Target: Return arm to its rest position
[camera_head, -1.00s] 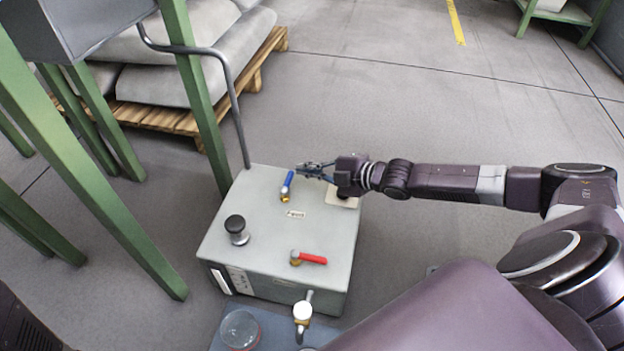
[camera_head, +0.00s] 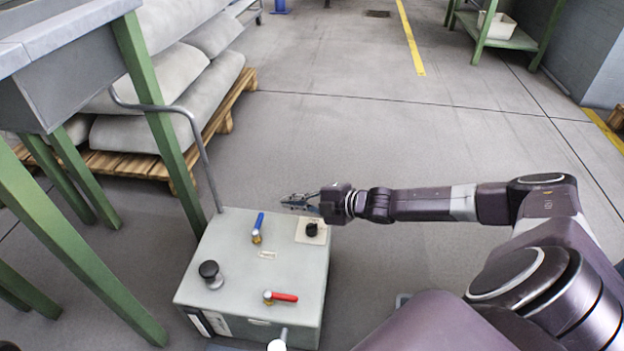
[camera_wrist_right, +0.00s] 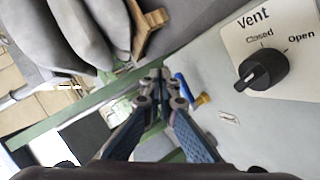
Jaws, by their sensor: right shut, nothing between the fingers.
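My right arm comes in from the right in the head view. Its right gripper (camera_head: 300,202) is shut and empty, above the far edge of a grey box (camera_head: 215,245). In the right wrist view the fingertips (camera_wrist_right: 160,75) are together with nothing between them. On the box top are a blue-handled valve (camera_head: 258,227), a red-handled valve (camera_head: 282,297), a black round knob (camera_head: 210,271) and a black Vent dial (camera_head: 311,229). My left gripper is not in view.
A bent grey pipe (camera_head: 200,145) rises from the box's far left corner. Green table legs (camera_head: 165,130) stand to the left. A pallet (camera_head: 218,115) with grey sacks lies behind. The floor beyond the arm is clear up to a green shelf (camera_head: 505,35).

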